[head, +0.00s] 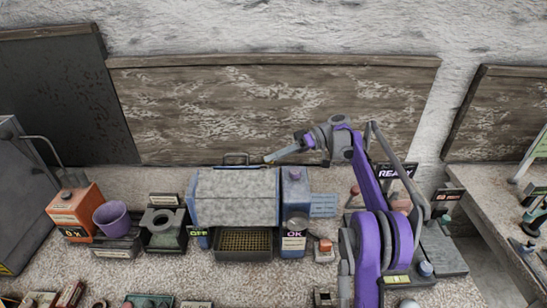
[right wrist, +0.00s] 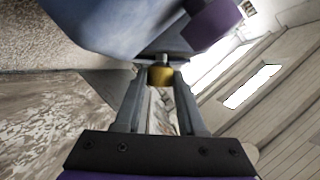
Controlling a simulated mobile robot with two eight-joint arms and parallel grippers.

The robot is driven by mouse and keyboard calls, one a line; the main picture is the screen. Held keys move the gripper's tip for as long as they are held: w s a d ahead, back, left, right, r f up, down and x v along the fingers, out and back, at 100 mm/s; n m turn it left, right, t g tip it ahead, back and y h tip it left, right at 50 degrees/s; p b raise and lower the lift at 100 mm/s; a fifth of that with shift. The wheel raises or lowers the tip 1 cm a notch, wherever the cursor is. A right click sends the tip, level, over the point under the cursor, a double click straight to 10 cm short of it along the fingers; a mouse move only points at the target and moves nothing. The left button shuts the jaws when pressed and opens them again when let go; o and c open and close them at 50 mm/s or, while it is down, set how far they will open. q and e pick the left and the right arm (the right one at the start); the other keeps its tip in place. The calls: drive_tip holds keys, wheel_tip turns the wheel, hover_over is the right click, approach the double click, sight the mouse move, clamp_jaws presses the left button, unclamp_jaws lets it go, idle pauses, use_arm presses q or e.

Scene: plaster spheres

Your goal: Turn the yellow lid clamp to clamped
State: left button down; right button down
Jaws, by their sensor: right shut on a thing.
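The yellow lid clamp (right wrist: 161,76) shows as a small yellow knob between my right fingertips in the right wrist view. In the head view I cannot make it out. My right gripper (right wrist: 158,82) is shut on it. In the head view my right gripper (head: 272,157) reaches left, behind the top right of a blue machine with a grey lid (head: 235,196). A blue surface (right wrist: 110,25) fills the top of the right wrist view, close to the fingers. The clamp's angle is hard to tell. My left gripper is not in view.
A blue box with an OK label (head: 293,243) forms the machine's right side. A mesh tray (head: 244,243) sits in front. A purple cup (head: 112,217) and an orange box (head: 74,209) stand left. A wooden board (head: 260,100) leans behind. My right arm covers the right part of the bench.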

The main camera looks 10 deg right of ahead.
idle(0.5)
drive_tip(key=c, duration=0.5)
unclamp_jaws()
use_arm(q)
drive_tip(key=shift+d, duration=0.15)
use_arm(e)
drive_tip(key=shift+d+r, duration=0.1)
